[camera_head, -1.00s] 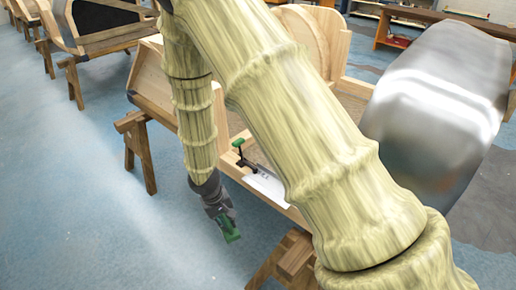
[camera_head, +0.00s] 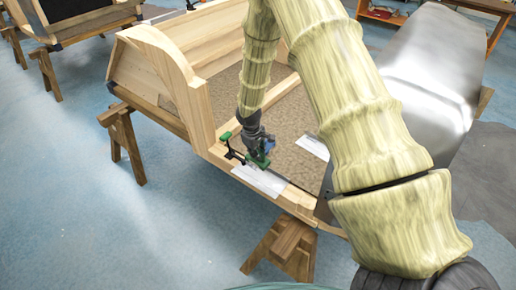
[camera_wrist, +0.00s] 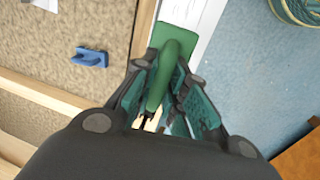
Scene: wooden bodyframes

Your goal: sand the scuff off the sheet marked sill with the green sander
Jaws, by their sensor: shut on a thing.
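My gripper (camera_head: 260,150) is shut on the green sander (camera_wrist: 172,60), holding it by its curved handle. The sander (camera_head: 257,160) is over the inner end of a white sheet (camera_head: 264,182) on the wooden frame's near rail. The sheet also shows under and beyond the sander's flat pad in the wrist view (camera_wrist: 201,35). I cannot tell whether the pad touches it. The sheet's lettering is too small to read, and I see no clear scuff. A second white sheet (camera_head: 313,147) lies on the brown panel inside the frame.
A black clamp with a green handle (camera_head: 226,136) stands on the rail close left of my gripper. A blue block (camera_wrist: 90,57) lies on the brown panel. A curved wooden upright (camera_head: 187,85) rises at left. A sawhorse (camera_head: 284,246) supports the rail. A round container (camera_wrist: 300,10) is on the floor.

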